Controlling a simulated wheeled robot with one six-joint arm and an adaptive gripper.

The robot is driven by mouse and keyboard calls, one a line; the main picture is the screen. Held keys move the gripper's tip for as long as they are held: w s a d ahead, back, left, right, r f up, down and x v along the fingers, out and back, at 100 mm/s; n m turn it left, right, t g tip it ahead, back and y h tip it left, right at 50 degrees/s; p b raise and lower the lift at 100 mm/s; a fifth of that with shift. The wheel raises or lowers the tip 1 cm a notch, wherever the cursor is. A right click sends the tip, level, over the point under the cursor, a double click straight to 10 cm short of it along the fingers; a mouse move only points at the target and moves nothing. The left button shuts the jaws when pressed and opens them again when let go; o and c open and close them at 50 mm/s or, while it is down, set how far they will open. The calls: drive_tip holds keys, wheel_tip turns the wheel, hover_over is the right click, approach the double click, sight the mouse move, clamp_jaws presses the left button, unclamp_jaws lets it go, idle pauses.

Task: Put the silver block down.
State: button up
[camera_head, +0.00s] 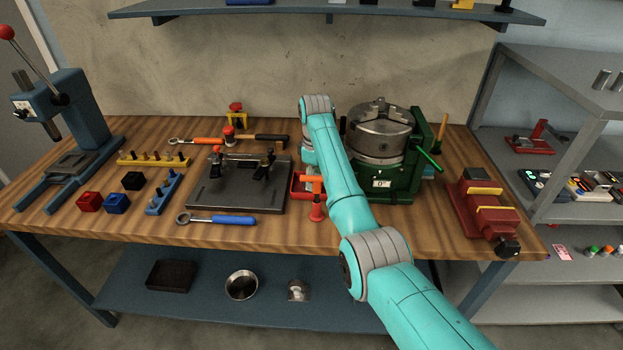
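No silver block can be clearly made out on the bench. My turquoise arm reaches in from the lower right, and its wrist end is over the middle of the bench, between the dark fixture plate (237,197) and the green machine with a round metal chuck (380,128). My gripper is hidden behind my own arm, so its fingers and anything in them cannot be seen. A small silvery piece (298,290) lies on the lower shelf (200,300); its exact shape is too small to tell.
Beside my arm stands a red clamp-like tool (316,208). A red vise (484,207) stands right. Bare wood shows along the front edge.

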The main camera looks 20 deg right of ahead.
drive_tip(key=shift+f, duration=0.1)
drive_tip(key=o, duration=1.1)
